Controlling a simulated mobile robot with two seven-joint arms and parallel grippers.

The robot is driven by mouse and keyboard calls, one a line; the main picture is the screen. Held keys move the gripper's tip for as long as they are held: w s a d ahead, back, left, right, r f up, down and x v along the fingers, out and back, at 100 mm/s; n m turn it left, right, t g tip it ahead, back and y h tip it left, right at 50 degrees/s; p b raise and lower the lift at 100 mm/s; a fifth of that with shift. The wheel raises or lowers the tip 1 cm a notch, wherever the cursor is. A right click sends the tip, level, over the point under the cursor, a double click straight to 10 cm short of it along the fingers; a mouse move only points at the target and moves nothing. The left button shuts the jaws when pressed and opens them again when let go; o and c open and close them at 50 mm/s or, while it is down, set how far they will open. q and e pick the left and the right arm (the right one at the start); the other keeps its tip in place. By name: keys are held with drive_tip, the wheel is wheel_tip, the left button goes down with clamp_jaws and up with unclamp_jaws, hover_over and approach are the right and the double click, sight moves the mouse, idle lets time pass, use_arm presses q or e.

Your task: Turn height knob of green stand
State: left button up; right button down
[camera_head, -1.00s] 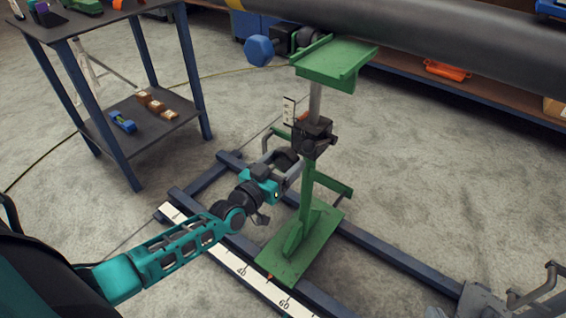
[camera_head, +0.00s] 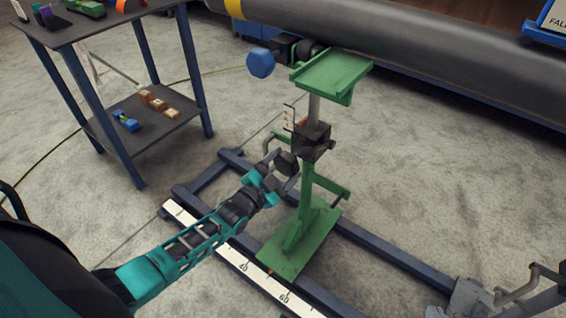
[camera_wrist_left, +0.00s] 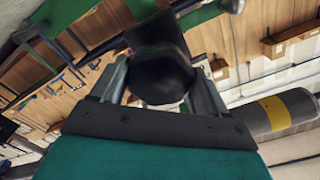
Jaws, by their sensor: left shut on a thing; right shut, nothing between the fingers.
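The green stand (camera_head: 307,205) stands upright on the floor rails, with a flat green plate on top and a dark clamp block (camera_head: 312,142) on its post. A black knob (camera_head: 287,163) sits on the block's left side. My left gripper (camera_head: 281,158) reaches in from the lower left, with its grey fingers on either side of the knob and shut on it. In the left wrist view, the black knob (camera_wrist_left: 160,74) fills the space between the two fingers and hides much of what lies behind it.
A big dark pipe (camera_head: 430,62) runs across the back. A shelf table (camera_head: 148,128) stands at the left. A blue knob (camera_head: 261,63) is left of the stand's top. Grey metal parts (camera_head: 475,300) are at the lower right.

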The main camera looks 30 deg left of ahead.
use_arm(q)
drive_tip(key=m, duration=0.3)
drive_tip(key=shift+a, duration=0.1)
drive_tip(key=m, duration=0.3)
drive_tip(key=shift+f+m, duration=0.1)
drive_tip(key=shift+m, duration=0.2)
drive_tip(key=m, duration=0.4)
drive_tip(key=shift+a+m, duration=0.1)
drive_tip(key=shift+m, duration=0.3)
drive_tip(key=shift+m+b, duration=0.3)
drive_tip(key=shift+m, duration=0.3)
drive_tip(key=shift+m, duration=0.3)
drive_tip(key=shift+a, duration=0.1)
drive_tip(key=o, duration=1)
drive_tip(key=shift+r, duration=0.2)
